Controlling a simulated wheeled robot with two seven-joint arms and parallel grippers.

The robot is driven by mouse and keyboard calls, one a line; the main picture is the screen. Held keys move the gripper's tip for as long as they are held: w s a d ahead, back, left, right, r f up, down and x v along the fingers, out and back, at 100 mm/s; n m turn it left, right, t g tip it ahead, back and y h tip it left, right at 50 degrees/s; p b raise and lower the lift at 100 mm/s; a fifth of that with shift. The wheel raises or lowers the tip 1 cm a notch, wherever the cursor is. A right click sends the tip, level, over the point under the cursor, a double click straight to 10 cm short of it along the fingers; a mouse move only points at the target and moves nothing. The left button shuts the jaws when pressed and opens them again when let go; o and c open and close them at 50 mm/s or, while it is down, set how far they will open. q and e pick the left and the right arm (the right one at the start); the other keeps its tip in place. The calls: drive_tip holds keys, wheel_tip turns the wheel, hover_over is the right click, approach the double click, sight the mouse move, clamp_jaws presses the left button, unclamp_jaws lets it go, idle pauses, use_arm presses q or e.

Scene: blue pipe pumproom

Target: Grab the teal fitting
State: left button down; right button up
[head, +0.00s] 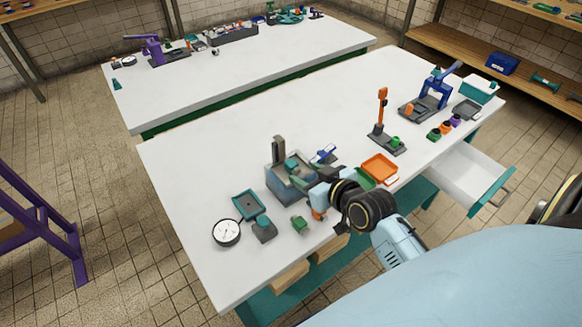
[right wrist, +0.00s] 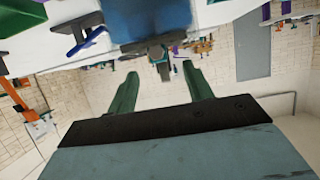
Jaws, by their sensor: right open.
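I cannot tell for sure which piece is the teal fitting. A small teal piece (head: 292,165) sits in the grey-blue box-shaped fixture (head: 288,188) near the front of the near table. My right gripper (head: 317,200) is beside the fixture's right side. In the right wrist view its green fingers (right wrist: 159,82) are spread with nothing between them. The fixture's blue body (right wrist: 150,18) shows beyond the fingertips. My left gripper is out of view.
A teal tray (head: 248,204) and a round white gauge (head: 227,232) lie left of the fixture. An orange tray (head: 380,168) lies close to its right. An orange stand (head: 382,115) and blue press (head: 433,92) stand farther right. An open drawer (head: 468,176) juts out.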

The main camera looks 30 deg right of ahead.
sight(293, 164)
drive_tip(key=b+x, duration=0.1)
drive_tip(key=x, duration=0.7)
drive_tip(key=shift+w+r, duration=0.15)
drive_tip(key=shift+w, duration=0.05)
clamp_jaws()
drive_tip(key=shift+r, duration=0.15)
